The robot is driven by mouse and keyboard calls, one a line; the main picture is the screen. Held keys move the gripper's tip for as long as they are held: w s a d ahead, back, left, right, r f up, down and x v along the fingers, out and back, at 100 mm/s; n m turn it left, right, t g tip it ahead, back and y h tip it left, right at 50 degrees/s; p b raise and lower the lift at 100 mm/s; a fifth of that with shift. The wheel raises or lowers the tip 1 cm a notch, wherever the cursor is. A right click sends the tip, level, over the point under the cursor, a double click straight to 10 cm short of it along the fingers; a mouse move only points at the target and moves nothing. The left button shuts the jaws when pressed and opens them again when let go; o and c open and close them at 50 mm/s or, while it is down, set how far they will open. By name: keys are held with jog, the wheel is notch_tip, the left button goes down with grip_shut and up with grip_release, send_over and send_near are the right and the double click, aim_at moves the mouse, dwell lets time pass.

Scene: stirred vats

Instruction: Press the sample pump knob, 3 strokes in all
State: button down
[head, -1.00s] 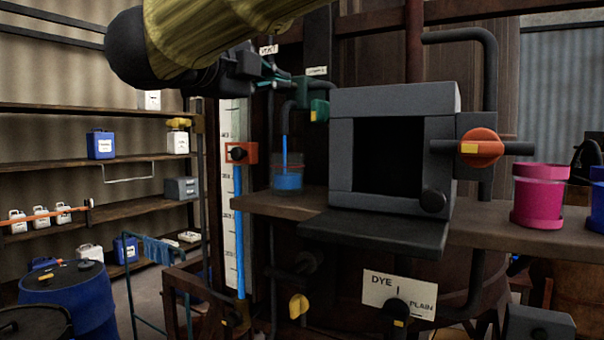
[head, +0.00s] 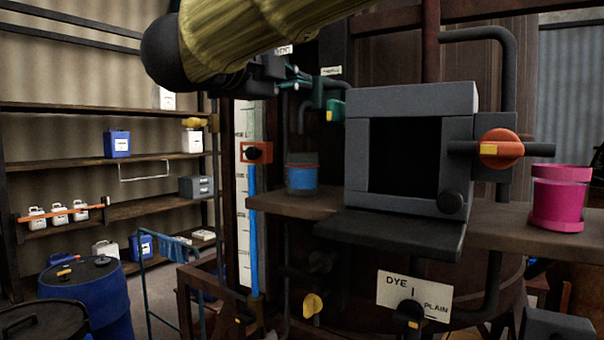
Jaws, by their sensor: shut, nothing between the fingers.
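My gripper (head: 306,80) is shut with nothing in it, at the upper middle below my gold sleeve. Its fingertips are beside a teal fitting (head: 333,108) with a yellow patch, under a small white label whose text is too small to read. This appears to be the sample pump; its knob is partly hidden by the gripper, and I cannot tell whether they touch. A dark bent spout (head: 301,118) hangs below. Under it a clear jar (head: 302,180) with blue liquid stands on the wooden shelf (head: 290,204). No stream falls from the spout.
A grey open-fronted box (head: 410,101) stands right of the jar, with an orange knob (head: 501,148) at its right. A pink pot (head: 560,197) is on the right shelf. A gauge with a blue column (head: 253,225) and an orange clamp (head: 257,152) is at left.

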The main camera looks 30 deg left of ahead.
jog(key=shift+s, duration=0.1)
jog(key=shift+s+a+b, duration=0.1)
jog(key=shift+s+b, duration=0.35)
jog(key=shift+s, duration=1.15)
jog(key=s, duration=0.2)
jog(key=s+b, duration=0.1)
jog(key=s, duration=0.3)
jog(key=shift+a, duration=0.25)
